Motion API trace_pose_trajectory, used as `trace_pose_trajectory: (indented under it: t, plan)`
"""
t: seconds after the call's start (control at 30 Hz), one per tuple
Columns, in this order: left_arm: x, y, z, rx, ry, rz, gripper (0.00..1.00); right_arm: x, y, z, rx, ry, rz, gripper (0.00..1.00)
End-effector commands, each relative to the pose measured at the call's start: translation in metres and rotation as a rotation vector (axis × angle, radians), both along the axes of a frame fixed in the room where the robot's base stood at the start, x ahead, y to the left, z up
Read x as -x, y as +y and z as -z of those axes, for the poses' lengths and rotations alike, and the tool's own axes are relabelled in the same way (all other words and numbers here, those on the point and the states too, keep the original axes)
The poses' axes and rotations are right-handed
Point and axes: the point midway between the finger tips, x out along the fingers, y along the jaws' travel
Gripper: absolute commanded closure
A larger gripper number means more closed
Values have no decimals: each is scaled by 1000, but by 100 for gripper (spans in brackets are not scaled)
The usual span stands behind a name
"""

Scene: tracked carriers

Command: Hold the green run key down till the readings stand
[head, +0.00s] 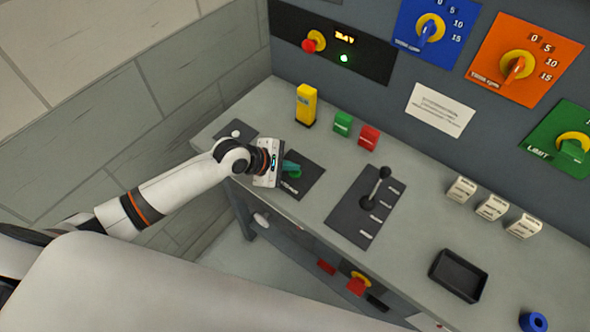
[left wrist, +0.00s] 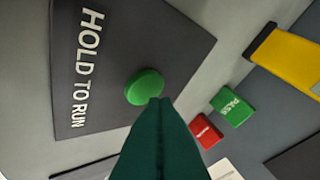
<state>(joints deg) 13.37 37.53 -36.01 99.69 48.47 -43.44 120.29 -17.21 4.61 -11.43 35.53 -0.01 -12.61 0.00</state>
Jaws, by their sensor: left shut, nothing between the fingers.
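The green run key (head: 295,174) is a round button on a dark plate (head: 307,183) at the left part of the bench. In the left wrist view the key (left wrist: 144,86) sits beside the words HOLD TO RUN. My left gripper (head: 291,167) is shut and empty, its teal fingertips at the key. In the left wrist view the fingertips (left wrist: 160,101) overlap the key's lower edge; I cannot tell whether they press it. A small display (head: 345,38) shows amber digits, too small to read surely, above a lit green lamp (head: 344,58). My right gripper is not in view.
A yellow block (head: 306,105), a green block (head: 343,123) and a red block (head: 369,137) stand behind the plate. A lever (head: 376,188) stands to the right. A black tray (head: 458,276) lies farther right. Dials line the back panel, including an orange one (head: 525,60).

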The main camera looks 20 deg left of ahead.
Motion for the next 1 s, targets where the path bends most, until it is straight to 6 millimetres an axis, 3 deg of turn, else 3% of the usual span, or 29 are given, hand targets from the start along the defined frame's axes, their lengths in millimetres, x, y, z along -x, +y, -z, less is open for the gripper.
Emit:
trace_pose_trajectory:
  t: [1.0]
  plan:
    - [0, 0, 10, 1, 1, -1, 100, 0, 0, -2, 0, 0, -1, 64]
